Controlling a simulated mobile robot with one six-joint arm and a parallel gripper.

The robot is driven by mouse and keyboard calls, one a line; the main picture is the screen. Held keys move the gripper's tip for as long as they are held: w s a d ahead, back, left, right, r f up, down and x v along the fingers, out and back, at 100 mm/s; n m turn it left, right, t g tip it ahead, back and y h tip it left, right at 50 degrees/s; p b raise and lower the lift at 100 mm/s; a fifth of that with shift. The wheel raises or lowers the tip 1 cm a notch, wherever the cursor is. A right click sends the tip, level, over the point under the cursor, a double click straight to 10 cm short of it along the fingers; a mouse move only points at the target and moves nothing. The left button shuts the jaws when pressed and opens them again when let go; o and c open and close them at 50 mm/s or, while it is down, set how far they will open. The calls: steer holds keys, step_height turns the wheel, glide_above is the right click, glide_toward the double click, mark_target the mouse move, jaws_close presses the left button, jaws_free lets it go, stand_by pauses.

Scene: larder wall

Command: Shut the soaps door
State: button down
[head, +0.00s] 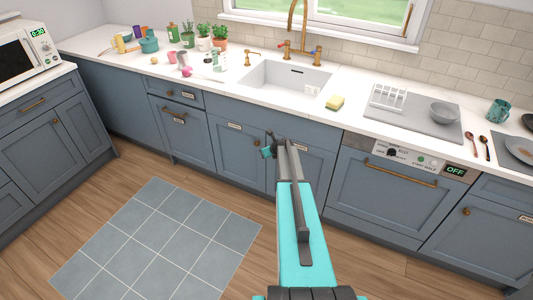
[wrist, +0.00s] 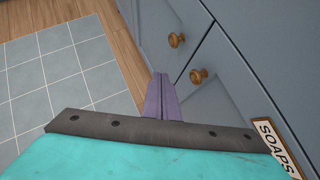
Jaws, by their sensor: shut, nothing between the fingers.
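The soaps door is the blue-grey right-hand door under the sink (head: 310,168). In the wrist view its face (wrist: 225,95) fills the right side, with the SOAPS label (wrist: 275,143) at lower right and a round brass knob (wrist: 198,76) near its edge. It looks about flush with the neighbouring door (wrist: 185,15); I cannot tell whether a small gap remains. My gripper (wrist: 158,80) is shut and empty, with its purple fingers together beside the door face. I cannot tell whether they touch it. In the head view my arm hides part of the door.
The neighbouring door (head: 232,145) has its own knob (wrist: 177,40). A dishwasher (head: 385,185) stands to the right. The sink (head: 285,83) and counter are above. The floor in front is clear, with a flat grey tiled mat (head: 155,245) at left.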

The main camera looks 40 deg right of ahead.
steer(key=s+a+r+b, duration=0.2)
steer(key=a+r, duration=0.3)
steer(key=shift+r, duration=0.25)
stand_by(0.3)
steer(key=shift+s, duration=0.1)
stand_by(0.4)
